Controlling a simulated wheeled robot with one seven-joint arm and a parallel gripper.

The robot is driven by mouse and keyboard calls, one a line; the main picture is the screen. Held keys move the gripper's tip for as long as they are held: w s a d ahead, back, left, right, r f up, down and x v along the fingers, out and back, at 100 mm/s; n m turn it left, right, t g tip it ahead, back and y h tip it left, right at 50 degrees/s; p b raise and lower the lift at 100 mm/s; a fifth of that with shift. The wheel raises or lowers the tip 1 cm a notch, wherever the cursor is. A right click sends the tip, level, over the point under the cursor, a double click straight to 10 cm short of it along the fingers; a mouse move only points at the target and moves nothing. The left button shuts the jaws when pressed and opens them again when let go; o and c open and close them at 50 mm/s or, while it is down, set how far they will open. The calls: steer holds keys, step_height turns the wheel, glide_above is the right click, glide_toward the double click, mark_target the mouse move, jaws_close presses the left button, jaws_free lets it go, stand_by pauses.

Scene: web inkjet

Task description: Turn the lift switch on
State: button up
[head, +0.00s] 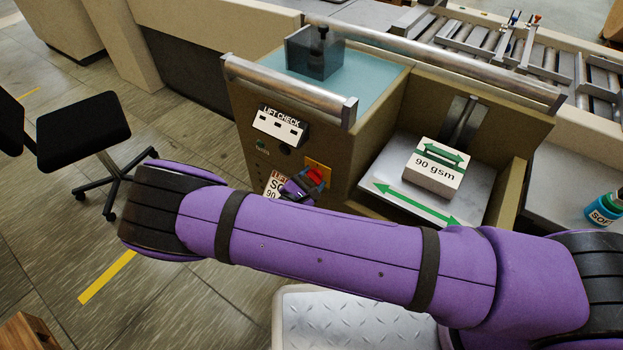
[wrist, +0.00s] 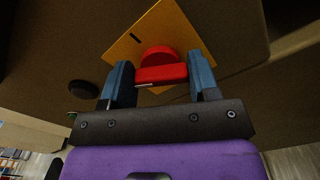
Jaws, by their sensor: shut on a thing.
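The lift switch is a red knob (wrist: 160,68) on a yellow-orange plate (wrist: 134,50) on the machine's brown front. In the head view the red knob (head: 316,176) shows on its orange plate (head: 321,164), partly hidden by my gripper (head: 303,186). In the wrist view my gripper (wrist: 161,82) has one blue-grey finger on each side of the knob's red bar and is shut on it. The bar lies nearly level in the wrist view. My purple arm hides the lower machine front in the head view.
A LIFT CHECK panel (head: 280,127) is above the switch. A 90 gsm block (head: 436,170) lies on the metal platform (head: 478,197) to the right. A black chair (head: 84,130) stands at left. A bottle (head: 604,210) is at far right. Open tiled floor is at lower left.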

steer(key=m, duration=0.6)
steer(key=shift+s+f+m, duration=0.1)
steer(key=shift+m, duration=0.2)
steer(key=m, duration=0.5)
steer(key=shift+f, duration=0.15)
steer(key=shift+m, duration=0.4)
steer(key=o, duration=0.9)
steer(key=v, duration=1)
steer(key=shift+s+a, duration=0.2)
steer(key=shift+s, duration=0.1)
